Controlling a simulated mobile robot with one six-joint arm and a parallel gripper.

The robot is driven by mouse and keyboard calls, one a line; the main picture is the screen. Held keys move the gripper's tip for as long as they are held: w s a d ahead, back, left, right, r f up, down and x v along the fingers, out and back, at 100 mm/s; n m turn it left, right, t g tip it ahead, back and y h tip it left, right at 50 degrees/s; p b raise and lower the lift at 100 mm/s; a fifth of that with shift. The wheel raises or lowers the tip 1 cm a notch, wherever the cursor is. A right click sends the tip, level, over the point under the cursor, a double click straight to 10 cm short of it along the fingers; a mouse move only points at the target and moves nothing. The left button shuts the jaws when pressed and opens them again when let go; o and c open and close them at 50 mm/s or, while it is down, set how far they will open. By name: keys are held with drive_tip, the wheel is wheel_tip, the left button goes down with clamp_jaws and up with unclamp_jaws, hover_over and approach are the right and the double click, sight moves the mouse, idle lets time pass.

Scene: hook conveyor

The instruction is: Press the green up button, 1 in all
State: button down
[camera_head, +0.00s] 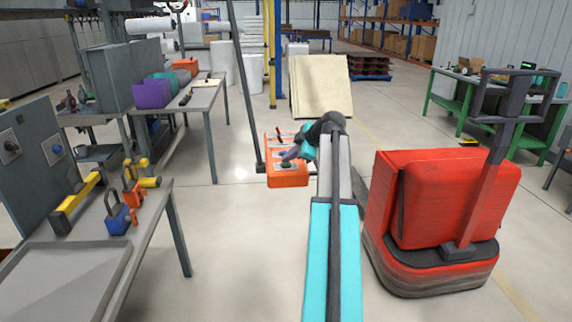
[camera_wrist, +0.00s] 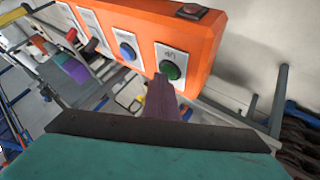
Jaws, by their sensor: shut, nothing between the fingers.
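The orange control box (camera_head: 288,176) hangs at the end of a dark pole in the middle of the head view. In the wrist view the orange box (camera_wrist: 215,30) spans the top, with the green button (camera_wrist: 170,70) on a white plate marked "up". My gripper (camera_wrist: 163,82) is shut and empty, its fingertips just below the green button in the picture. I cannot tell whether they touch it. In the head view my gripper (camera_head: 290,154) is at the box and hides part of its face.
A blue button (camera_wrist: 127,52) sits left of the green one, and a dark red button (camera_wrist: 192,11) is on another face. A red vehicle (camera_head: 440,195) stands right of my arm. A grey table (camera_head: 150,220) with padlocks is at left. Floor between is clear.

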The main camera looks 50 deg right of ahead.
sight(289, 165)
drive_tip(key=shift+r, duration=0.8)
drive_tip(key=shift+r, duration=0.1)
wheel_tip(289, 165, up, 5)
drive_tip(key=shift+f+p, duration=0.1)
drive_tip(key=shift+p, duration=0.8)
idle(0.8)
